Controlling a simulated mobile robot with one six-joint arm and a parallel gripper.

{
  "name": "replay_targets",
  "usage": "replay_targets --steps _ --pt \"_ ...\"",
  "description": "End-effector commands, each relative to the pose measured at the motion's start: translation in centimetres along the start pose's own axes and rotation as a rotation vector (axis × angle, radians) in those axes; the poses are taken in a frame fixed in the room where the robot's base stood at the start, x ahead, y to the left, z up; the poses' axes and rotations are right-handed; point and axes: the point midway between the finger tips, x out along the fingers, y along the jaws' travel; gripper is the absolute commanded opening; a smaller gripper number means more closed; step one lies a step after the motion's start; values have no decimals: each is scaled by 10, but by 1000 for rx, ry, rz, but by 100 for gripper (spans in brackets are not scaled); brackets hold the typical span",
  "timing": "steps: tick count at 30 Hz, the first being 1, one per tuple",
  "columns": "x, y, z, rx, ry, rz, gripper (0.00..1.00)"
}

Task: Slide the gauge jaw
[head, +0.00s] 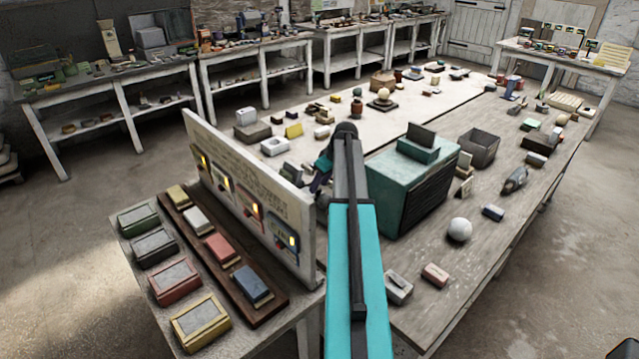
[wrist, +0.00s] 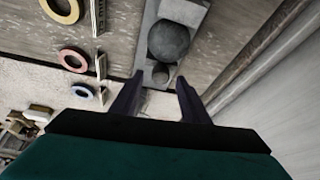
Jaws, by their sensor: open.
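In the wrist view a grey gauge-like bar (wrist: 147,38) runs up from between my fingers, with a dark grey sphere (wrist: 169,40) on it. A light grey block (wrist: 184,10) sits beyond the sphere. A smaller grey piece (wrist: 160,75) lies on the near side of the sphere, between the fingertips. I cannot tell for sure which piece is the gauge jaw. My gripper (wrist: 160,79) is open, its two dark fingers apart on either side of the bar's near end. Contact cannot be made out. In the head view my arm hides most of this spot.
Coloured rings (wrist: 72,60) and small upright plates lie left of the bar. A pale panel (wrist: 258,85) rises close on the right. In the head view a signboard (head: 250,190), a teal cabinet (head: 408,185) and a white sphere (head: 459,229) stand around my arm.

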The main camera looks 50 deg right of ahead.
Motion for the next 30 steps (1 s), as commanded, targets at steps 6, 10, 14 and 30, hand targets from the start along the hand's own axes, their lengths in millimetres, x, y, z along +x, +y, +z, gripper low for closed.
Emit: replay_targets --steps 6,10,14,30 --pt "10 -1 0 -1 0 0 42" --pt "11 -1 0 -1 0 0 42" --pt "11 -1 0 -1 0 0 42" --pt "12 -1 -3 -2 0 -1 0"
